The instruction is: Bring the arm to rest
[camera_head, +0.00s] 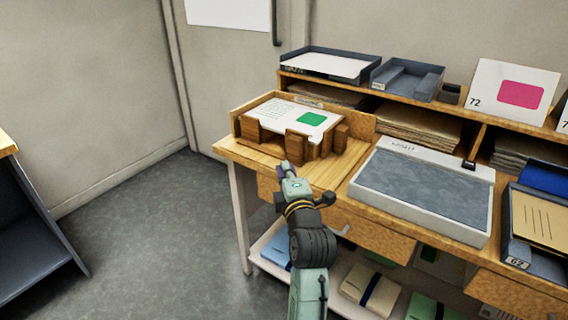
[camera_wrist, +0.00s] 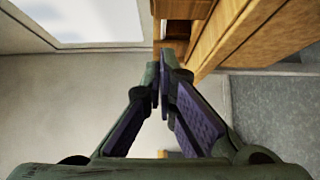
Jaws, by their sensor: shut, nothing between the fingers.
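My arm reaches up from the bottom of the head view, and my gripper (camera_head: 285,167) is at the front of the wooden desk (camera_head: 245,155), near its left part. In the wrist view my gripper (camera_wrist: 163,72) has its purple-padded fingers brought together at the tips with nothing between them. Just beyond the gripper in the head view stands a wooden tray (camera_head: 243,127) holding a white sheet with a green patch (camera_head: 312,118). I cannot tell from the head view whether the gripper touches the desk or tray.
A grey-topped box (camera_head: 425,195) lies right of the gripper. A dark tray with a tan envelope (camera_head: 540,218) is farther right. A shelf behind carries dark trays (camera_head: 408,80) and a card marked 72 (camera_head: 512,92). Open floor (camera_head: 150,240) lies left of the desk.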

